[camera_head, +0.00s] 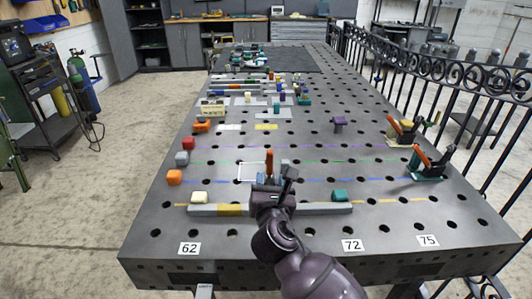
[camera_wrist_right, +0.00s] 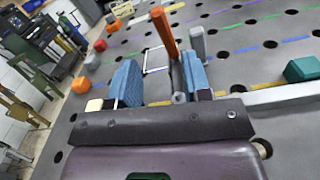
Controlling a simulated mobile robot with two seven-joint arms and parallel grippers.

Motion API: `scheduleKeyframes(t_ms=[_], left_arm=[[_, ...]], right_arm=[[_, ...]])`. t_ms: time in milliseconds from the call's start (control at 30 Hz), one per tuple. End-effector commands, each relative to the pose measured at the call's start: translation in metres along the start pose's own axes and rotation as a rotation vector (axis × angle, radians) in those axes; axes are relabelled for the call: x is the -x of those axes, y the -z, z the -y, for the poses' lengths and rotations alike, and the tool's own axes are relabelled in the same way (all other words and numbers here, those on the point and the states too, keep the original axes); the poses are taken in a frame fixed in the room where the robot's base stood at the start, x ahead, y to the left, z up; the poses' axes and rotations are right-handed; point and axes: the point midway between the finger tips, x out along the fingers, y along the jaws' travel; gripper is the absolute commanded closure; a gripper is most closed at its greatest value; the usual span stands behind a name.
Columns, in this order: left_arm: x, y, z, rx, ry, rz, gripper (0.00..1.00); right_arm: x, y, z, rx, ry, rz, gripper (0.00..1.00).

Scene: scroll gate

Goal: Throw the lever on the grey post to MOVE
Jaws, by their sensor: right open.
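An orange lever (camera_head: 270,160) stands just beyond my right gripper, with a grey post (camera_head: 284,160) beside it. In the right wrist view the orange lever (camera_wrist_right: 165,35) leans slightly, and the grey post (camera_wrist_right: 197,42) is to its right. My right gripper (camera_head: 275,179) is open; its two blue fingers show in the wrist view (camera_wrist_right: 158,84) with a wide gap between them. The lever's lower end shows near the right finger, which hides its foot. I cannot tell whether they touch. No MOVE marking is readable. My left gripper is not in view.
A grey bar (camera_head: 320,208) with a yellow part lies under my right wrist. A cream block (camera_head: 199,197) and a green block (camera_head: 340,195) are near it. A white square outline (camera_head: 241,171) is left of the lever. Orange-handled clamps (camera_head: 428,165) stand at the right edge.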

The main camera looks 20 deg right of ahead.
Motion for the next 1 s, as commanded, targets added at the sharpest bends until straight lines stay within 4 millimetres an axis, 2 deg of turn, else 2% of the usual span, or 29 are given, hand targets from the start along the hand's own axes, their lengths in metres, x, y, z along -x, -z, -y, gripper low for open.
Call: scheduleKeyframes(t_ms=[133,367,600,800,1000], left_arm=[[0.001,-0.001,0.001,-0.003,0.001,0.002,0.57],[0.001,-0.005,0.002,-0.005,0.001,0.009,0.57],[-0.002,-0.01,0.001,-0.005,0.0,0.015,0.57],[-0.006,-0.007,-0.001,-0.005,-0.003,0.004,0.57],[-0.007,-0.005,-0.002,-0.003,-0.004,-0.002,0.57]], right_arm=[[0.0,0.001,0.002,0.121,0.012,-0.004,0.55],[-0.01,0.001,0.002,0.158,0.011,-0.004,0.55],[-0.049,0.002,0.003,0.157,0.011,-0.005,0.55],[-0.081,0.003,0.003,0.155,0.011,-0.006,0.55],[-0.102,0.002,0.003,0.154,0.011,-0.006,0.55]])
